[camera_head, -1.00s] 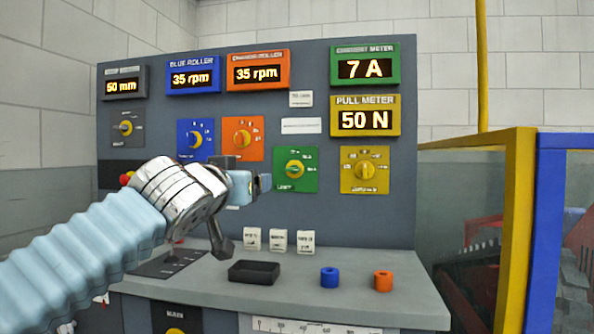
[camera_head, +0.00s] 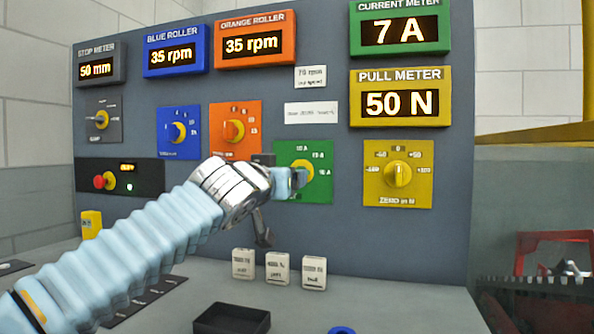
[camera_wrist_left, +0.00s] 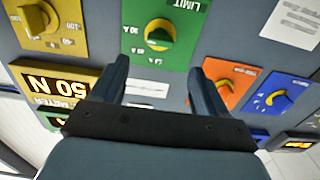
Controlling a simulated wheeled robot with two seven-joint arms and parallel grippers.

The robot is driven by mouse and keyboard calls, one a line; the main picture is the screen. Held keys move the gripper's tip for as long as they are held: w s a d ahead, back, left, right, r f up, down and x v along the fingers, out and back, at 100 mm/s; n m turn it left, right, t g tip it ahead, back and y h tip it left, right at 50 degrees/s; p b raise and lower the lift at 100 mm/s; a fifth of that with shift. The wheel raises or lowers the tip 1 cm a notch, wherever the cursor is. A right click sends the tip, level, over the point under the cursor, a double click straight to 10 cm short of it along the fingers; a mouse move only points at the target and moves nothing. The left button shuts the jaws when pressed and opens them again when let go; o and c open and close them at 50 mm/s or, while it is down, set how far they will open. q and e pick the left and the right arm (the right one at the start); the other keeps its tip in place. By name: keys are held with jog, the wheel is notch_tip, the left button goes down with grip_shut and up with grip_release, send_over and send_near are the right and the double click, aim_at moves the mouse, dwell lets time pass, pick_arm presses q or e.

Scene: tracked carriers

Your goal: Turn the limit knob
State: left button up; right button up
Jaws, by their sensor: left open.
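The limit knob is a yellow knob (camera_wrist_left: 158,35) on a green plate marked LIMIT (camera_wrist_left: 190,18), set in the grey upright panel. In the head view the green plate (camera_head: 318,190) is partly covered by my left gripper (camera_head: 290,181), and the knob (camera_head: 307,168) is partly hidden behind it. In the left wrist view my left gripper (camera_wrist_left: 158,66) is open and empty. Its two fingers stand apart, short of the knob in the picture, with the knob roughly in line with the gap. Contact with the knob is not visible. My right gripper is not in view.
Similar knobs sit nearby: one on an orange plate (camera_head: 236,108) at left and one on a yellow plate (camera_head: 399,195) at right. A red button (camera_head: 99,182) is further left. White labelled blocks (camera_head: 278,266) and a black tray (camera_head: 232,319) stand on the desk below.

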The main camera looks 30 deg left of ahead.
pick_arm(q)
jog(key=p+x, duration=0.3)
jog(key=x, duration=0.7)
jog(key=shift+s, duration=0.1)
jog(key=c, duration=1.1)
jog(key=shift+o, duration=0.2)
jog(key=n+b, duration=0.9)
jog(key=n, duration=0.8)
jog(key=shift+a+f+n+b, duration=0.1)
jog(key=shift+n+b, duration=0.2)
jog(key=shift+n, duration=0.3)
